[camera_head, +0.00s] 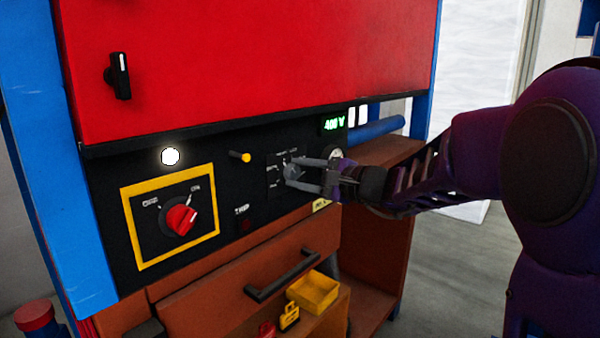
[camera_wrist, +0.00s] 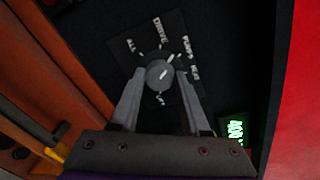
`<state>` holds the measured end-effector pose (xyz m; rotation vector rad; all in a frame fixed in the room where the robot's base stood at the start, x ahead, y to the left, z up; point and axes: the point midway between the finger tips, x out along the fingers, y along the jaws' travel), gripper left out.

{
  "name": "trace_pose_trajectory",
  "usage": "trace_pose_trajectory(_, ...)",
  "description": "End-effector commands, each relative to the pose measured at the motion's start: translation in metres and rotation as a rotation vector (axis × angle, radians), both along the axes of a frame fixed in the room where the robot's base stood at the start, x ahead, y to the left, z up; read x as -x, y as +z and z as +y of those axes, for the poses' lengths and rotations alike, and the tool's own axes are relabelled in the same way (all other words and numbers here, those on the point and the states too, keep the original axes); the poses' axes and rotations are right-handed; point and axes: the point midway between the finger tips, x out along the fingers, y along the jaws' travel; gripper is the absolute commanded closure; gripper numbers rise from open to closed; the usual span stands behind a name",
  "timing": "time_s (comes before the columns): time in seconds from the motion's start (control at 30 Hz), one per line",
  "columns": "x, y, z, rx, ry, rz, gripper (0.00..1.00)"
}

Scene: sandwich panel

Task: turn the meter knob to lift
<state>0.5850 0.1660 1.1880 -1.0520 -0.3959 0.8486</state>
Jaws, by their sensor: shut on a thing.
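The meter knob (camera_head: 291,172) is a small grey round knob on the black panel (camera_head: 256,200). It also shows in the wrist view (camera_wrist: 159,74), on a dark label plate (camera_wrist: 187,50) with white words and tick marks around it. The words seem to include ALL, DRIVE and PUMPS; I cannot clearly read LIFT. A pale line near the knob slants up and right, toward the PUMPS side in the wrist view. My gripper (camera_head: 297,173) reaches in from the right, its two fingers on opposite sides of the knob, shut on it. The fingers also show in the wrist view (camera_wrist: 161,77).
A green lit display (camera_head: 334,124) stands above and right of the knob. A yellow-tipped peg (camera_head: 241,157) sticks out to its left. A red rotary switch (camera_head: 180,220) sits in a yellow frame. A drawer with a black handle (camera_head: 282,275) lies below. A red cabinet door (camera_head: 250,60) is above.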

Motion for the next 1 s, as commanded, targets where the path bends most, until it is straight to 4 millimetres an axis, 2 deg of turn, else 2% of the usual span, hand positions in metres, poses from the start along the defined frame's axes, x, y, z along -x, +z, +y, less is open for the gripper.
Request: trace_pose_trajectory(1.0,-0.0024,0.0021,-0.0022,-0.597,0.000,0.767,1.00)
